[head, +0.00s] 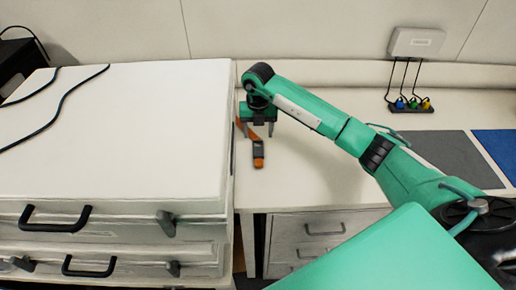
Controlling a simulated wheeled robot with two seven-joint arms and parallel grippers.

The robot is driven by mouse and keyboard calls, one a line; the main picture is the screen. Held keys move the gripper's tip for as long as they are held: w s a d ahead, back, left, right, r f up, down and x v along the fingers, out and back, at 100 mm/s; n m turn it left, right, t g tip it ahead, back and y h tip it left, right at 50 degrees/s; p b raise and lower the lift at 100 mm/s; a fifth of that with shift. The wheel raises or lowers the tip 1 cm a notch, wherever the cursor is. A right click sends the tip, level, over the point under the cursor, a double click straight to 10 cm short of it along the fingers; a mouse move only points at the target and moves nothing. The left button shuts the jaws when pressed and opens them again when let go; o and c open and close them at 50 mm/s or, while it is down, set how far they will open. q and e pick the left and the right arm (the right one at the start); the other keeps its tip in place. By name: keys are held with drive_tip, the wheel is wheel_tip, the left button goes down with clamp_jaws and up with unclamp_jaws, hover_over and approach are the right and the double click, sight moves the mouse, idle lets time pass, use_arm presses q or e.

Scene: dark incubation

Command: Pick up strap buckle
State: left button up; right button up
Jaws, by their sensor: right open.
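The strap buckle (258,152), black and orange, lies on the white bench beside the side wall of the white cabinet. My right gripper (257,129) points down over its far end, with its two fingers apart. The fingers hide part of the buckle's far end, and an orange piece shows beside the left finger. I cannot tell whether the fingers touch the buckle. My left gripper is not in view.
A white drawer cabinet (130,130) with black handles stands close at the left, higher than the bench. A grey mat (450,155), a blue mat (498,148) and a cable block (411,106) are at the right. The bench (300,180) is clear right of the buckle.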

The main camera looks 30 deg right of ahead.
sight(258, 149)
wheel_tip(258, 149, down, 2)
drive_tip(key=shift+f, duration=0.1)
drive_tip(key=shift+s+f+p, duration=0.1)
drive_tip(key=shift+f+p, duration=0.2)
drive_tip(key=shift+p, duration=0.3)
wheel_tip(258, 149, down, 3)
drive_tip(key=shift+s+f+p, duration=0.1)
drive_tip(key=shift+f+p, duration=0.05)
drive_tip(key=shift+p, duration=0.7)
drive_tip(key=shift+f, duration=0.55)
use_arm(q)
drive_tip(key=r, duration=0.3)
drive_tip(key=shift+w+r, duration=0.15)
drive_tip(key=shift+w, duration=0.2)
use_arm(e)
drive_tip(key=c, duration=1.1)
drive_tip(key=shift+r, duration=0.1)
